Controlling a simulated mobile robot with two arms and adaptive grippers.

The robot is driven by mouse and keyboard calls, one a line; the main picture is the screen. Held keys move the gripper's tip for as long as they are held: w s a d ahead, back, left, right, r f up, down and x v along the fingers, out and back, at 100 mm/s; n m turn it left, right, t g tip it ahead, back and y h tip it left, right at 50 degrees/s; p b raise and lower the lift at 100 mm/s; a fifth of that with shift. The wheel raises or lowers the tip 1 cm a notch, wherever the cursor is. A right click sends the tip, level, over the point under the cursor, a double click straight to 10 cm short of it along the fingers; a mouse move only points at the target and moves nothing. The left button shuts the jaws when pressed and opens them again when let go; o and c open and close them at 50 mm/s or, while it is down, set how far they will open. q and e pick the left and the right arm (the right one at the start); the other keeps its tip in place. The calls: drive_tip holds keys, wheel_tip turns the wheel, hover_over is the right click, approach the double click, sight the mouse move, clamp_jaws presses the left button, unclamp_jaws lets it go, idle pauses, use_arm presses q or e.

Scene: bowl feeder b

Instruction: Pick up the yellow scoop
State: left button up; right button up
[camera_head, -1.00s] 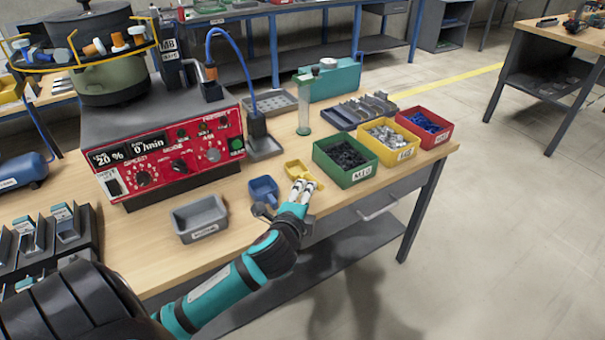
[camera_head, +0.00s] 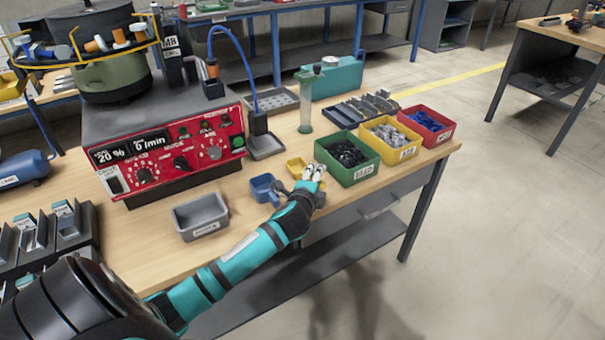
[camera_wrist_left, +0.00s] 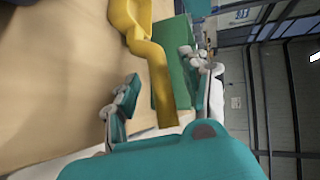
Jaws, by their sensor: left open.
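The yellow scoop (camera_head: 295,167) lies on the workbench, just left of the green bin. My left gripper (camera_head: 314,172) is over its near right side and partly hides it in the head view. In the left wrist view, the scoop's handle (camera_wrist_left: 158,80) runs down between the two spread fingers of my left gripper (camera_wrist_left: 160,80). The scoop's bowl is at the top of that view, beyond the fingertips. The gripper is open, and I cannot tell whether a finger touches the handle. My right gripper is not in view.
A blue scoop (camera_head: 264,188) and a grey tray (camera_head: 201,217) are to the left. The green bin (camera_head: 361,174) stands close to my gripper's right, with yellow (camera_head: 402,156) and red (camera_head: 439,137) bins beyond. The red control panel (camera_head: 166,153) is behind left.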

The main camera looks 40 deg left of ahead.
use_arm(q)
clamp_jaws()
idle(0.3)
idle(0.3)
drive_tip(key=shift+r, duration=0.4)
wheel_tip(320, 180, up, 3)
drive_tip(key=shift+r+p, duration=0.15)
drive_tip(key=shift+p, duration=0.2)
drive_tip(key=s+d+r, duration=0.1)
drive_tip(key=s+d, duration=0.9)
drive_tip(key=s, duration=0.2)
drive_tip(key=shift+s+d+b, duration=0.15)
drive_tip(key=shift+d+b, duration=0.05)
drive_tip(key=shift+b, duration=0.1)
